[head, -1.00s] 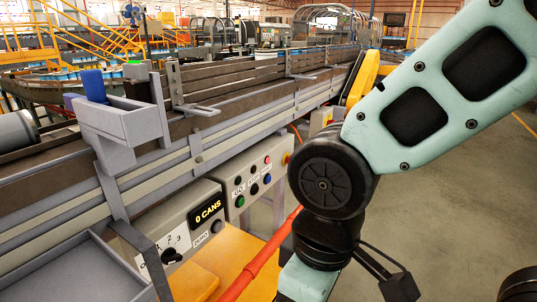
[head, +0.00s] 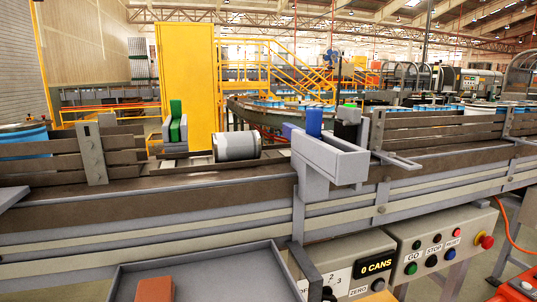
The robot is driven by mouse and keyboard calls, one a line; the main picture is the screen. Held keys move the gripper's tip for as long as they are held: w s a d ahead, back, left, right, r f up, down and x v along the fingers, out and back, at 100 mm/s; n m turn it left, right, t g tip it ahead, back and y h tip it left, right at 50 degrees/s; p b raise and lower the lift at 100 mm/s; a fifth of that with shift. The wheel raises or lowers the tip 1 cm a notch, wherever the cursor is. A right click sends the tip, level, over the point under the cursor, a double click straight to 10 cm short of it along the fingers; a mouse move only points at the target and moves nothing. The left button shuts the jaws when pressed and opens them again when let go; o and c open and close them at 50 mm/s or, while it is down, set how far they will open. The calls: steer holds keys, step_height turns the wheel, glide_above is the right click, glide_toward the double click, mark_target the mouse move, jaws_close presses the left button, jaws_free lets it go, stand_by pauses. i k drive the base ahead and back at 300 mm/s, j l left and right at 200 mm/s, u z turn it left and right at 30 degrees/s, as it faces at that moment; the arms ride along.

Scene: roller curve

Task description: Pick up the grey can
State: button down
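The grey can (head: 236,147) lies on its side on the conveyor, in the middle of the head view. It sits between a grey bracket with a green block (head: 175,125) on its left and a grey box-shaped bracket with a blue block (head: 314,122) on its right. Its round end faces right. The conveyor's front rail (head: 150,195) runs below it. My gripper is not in view.
A grey tray (head: 215,262) with an orange-brown block (head: 155,289) is at the bottom. A "0 CANS" counter box (head: 350,262) and a button panel (head: 440,243) hang under the conveyor at right. Slatted side guards (head: 440,128) line the conveyor.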

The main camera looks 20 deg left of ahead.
mark_target(238, 145)
steer(key=j+u, duration=0.1)
steer(key=u, duration=1.4)
